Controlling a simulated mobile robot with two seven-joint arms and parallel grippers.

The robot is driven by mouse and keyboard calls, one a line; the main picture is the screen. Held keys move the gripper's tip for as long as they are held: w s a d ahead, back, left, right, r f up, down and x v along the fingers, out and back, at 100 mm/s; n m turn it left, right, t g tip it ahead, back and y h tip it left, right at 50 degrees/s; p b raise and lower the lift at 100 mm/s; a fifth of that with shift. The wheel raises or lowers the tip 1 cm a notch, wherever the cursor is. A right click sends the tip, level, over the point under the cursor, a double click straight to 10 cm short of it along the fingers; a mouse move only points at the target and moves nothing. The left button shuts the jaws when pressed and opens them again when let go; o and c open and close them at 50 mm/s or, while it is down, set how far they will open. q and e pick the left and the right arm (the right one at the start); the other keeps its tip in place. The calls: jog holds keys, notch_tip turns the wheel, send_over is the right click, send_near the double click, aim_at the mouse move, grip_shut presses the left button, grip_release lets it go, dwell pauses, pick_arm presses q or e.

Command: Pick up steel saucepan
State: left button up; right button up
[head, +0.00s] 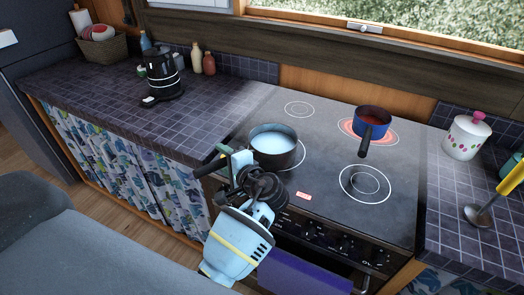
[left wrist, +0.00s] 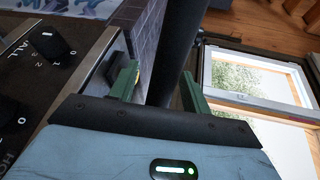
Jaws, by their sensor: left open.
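The steel saucepan (head: 275,157), dark outside with a pale blue inside, stands upright on the front left burner of the hob. Its dark handle (head: 207,167) points left, past the hob's edge. My left gripper (head: 226,162) is at this handle, its green fingers open. In the left wrist view the dark handle (left wrist: 180,45) runs between the two fingers of my left gripper (left wrist: 160,88), with a gap visible on at least one side. Whether a finger touches it I cannot tell. My right gripper is not in view.
A blue pan with red contents (head: 372,120) stands on the glowing back right burner. A white spotted jar (head: 466,137) and a ladle (head: 480,214) are on the right counter. A black kettle (head: 163,77) stands on the left counter. The front right burner (head: 365,184) is free.

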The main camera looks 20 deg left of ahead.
pick_arm(q)
jog(key=shift+w+a+f, duration=0.1)
jog(key=shift+w+a, duration=0.05)
jog(key=shift+a, duration=0.15)
jog(key=shift+d, duration=0.2)
jog(key=shift+c, duration=0.8)
grip_shut()
jog(key=shift+a, duration=0.1)
jog(key=shift+r, duration=0.2)
